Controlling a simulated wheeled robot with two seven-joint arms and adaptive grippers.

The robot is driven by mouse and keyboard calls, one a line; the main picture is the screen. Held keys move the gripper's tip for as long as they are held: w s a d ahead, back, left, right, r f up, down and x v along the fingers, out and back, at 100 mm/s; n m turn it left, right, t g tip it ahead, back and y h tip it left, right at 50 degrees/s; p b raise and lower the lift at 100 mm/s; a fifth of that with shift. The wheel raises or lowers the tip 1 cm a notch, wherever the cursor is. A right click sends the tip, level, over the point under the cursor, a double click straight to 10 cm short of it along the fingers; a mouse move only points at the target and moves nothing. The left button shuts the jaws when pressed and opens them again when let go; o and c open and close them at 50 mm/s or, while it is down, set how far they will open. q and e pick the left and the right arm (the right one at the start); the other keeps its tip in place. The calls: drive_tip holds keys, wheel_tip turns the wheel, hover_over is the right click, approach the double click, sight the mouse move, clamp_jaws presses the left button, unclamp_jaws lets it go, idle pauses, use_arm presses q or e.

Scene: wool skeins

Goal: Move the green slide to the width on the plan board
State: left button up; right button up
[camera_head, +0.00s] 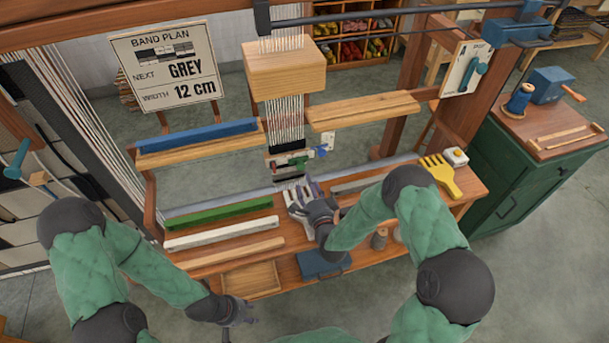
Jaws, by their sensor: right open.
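The plan board (165,66) hangs at the upper left and reads "BAND PLAN, NEXT GREY, WIDTH 12 cm". A small green slide (291,162) sits on a pale gauge at the lower end of the white warp threads; the scale marks are too small to read. My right gripper (297,192) is open just below and in front of the slide, apart from it as far as I can tell. My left gripper (242,312) hangs low at the front, beyond the bench edge; its fingers are too small and dark to judge.
A wooden block (285,73) hangs around the warp above the gauge. Green (218,211) and white (221,234) bars lie left on the bench. A yellow comb (440,175) lies right. A blue box (322,263) is at the front. A green cabinet (515,180) stands right.

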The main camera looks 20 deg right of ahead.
drive_tip(key=shift+s, duration=2.25)
use_arm(q)
drive_tip(key=shift+s, duration=0.15)
use_arm(e)
drive_tip(key=shift+s, duration=0.1)
